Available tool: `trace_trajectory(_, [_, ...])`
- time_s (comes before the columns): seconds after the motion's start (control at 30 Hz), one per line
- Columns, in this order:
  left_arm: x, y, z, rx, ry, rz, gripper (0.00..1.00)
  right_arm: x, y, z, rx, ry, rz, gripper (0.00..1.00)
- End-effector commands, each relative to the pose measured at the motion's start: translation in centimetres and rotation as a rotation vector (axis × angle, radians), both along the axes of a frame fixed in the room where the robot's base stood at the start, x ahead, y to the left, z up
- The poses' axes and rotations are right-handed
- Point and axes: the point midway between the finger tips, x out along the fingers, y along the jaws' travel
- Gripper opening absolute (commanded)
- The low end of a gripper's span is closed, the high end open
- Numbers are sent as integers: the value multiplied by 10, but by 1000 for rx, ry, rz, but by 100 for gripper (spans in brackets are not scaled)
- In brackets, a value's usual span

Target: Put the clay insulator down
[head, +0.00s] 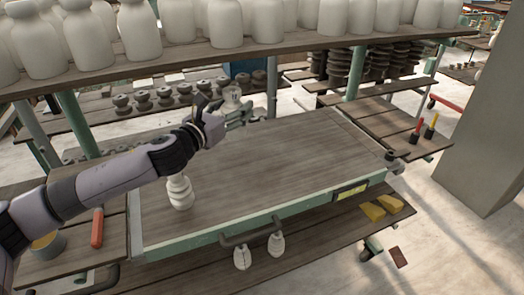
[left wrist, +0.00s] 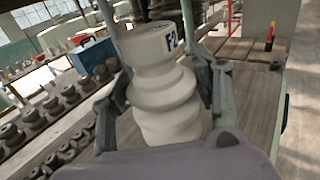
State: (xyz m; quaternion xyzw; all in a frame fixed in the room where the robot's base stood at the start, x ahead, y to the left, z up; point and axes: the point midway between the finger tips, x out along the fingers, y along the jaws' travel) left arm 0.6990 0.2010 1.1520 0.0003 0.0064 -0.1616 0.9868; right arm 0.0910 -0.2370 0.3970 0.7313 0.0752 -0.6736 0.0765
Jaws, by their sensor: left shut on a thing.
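My left gripper (head: 240,113) is over the far part of the cart's wooden top (head: 290,160). It is shut on a pale clay insulator (left wrist: 162,85), a ribbed white piece with blue lettering on its upper part. In the left wrist view the fingers of the left gripper (left wrist: 163,105) press on it from both sides, and it stands roughly upright. In the head view the held insulator (head: 233,96) is partly hidden by the hand. I cannot tell whether its base touches the wood. My right gripper is not in view.
Another white insulator (head: 180,191) stands near the cart's left side, below my left forearm. A shelf (head: 270,47) with large white jars is above the far side. Dark ribbed pieces (head: 165,98) line a rack behind. The middle and right of the cart top are clear.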

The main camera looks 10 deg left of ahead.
Motion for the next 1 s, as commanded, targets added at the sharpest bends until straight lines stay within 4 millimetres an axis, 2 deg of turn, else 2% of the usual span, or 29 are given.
trace_trajectory(0.07, [0,1,-9,0,-1,2,6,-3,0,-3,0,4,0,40])
trace_trajectory(0.43, [-1,0,-102,-3,2,1,6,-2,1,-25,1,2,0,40])
trace_trajectory(0.6, [-2,1,-137,-3,0,2,6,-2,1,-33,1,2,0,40])
trace_trajectory(0.7, [-1,1,-148,-2,-3,1,6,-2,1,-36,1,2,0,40])
trace_trajectory(0.87, [-1,1,-155,-1,-4,1,6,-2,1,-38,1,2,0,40])
trace_trajectory(1.0, [-2,1,-172,-1,-1,2,6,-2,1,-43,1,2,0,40])
